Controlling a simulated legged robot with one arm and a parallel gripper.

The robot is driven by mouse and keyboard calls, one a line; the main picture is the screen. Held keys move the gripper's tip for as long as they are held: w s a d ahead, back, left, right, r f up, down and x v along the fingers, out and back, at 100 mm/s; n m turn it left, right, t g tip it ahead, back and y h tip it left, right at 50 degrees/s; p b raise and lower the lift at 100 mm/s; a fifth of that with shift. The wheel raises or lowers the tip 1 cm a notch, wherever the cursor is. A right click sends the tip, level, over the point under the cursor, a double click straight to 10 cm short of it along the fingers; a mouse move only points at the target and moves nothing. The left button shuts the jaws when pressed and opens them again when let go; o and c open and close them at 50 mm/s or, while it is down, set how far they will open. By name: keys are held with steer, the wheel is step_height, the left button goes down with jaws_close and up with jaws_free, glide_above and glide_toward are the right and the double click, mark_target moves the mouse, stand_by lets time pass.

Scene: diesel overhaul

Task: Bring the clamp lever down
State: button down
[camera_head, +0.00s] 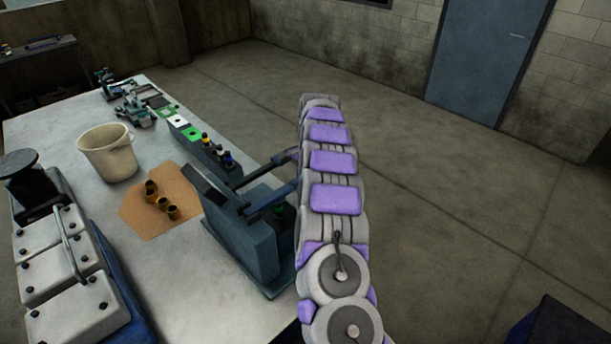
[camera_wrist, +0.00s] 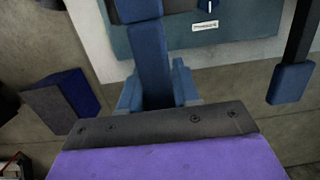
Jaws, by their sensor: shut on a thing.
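The teal test fixture (camera_head: 245,235) stands upright at the table's right edge. Two dark arms reach right from it towards my arm; the lower one is the clamp lever (camera_head: 272,200), roughly level with a slight upward tilt. Its blue grip (camera_wrist: 150,62) shows in the wrist view, between the jaws of my gripper (camera_wrist: 158,92), which are shut on it. My own arm hides the gripper and the grip's end in the head view. A second dark bar with a blue end (camera_wrist: 290,82) hangs at the right of the wrist view, apart from my gripper.
A grey engine block (camera_head: 65,270) is at left. Open floor lies to the right.

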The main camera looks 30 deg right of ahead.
steer(key=shift+s+f, duration=0.2)
steer(key=shift+f, duration=0.45)
steer(key=shift+f, duration=0.1)
steer(key=c, duration=1.1)
jaws_free()
steer(key=shift+c, duration=0.2)
steer(key=shift+o, duration=1.2)
steer(key=shift+w, duration=0.25)
steer(key=shift+d+r, duration=0.1)
steer(key=shift+r, duration=0.4)
step_height(320, 180, up, 16)
steer(key=d+p, duration=0.2)
steer(key=p, duration=0.6)
steer(key=shift+w+d+r, duration=0.15)
steer(key=shift+w+d, duration=0.2)
steer(key=shift+w, duration=0.05)
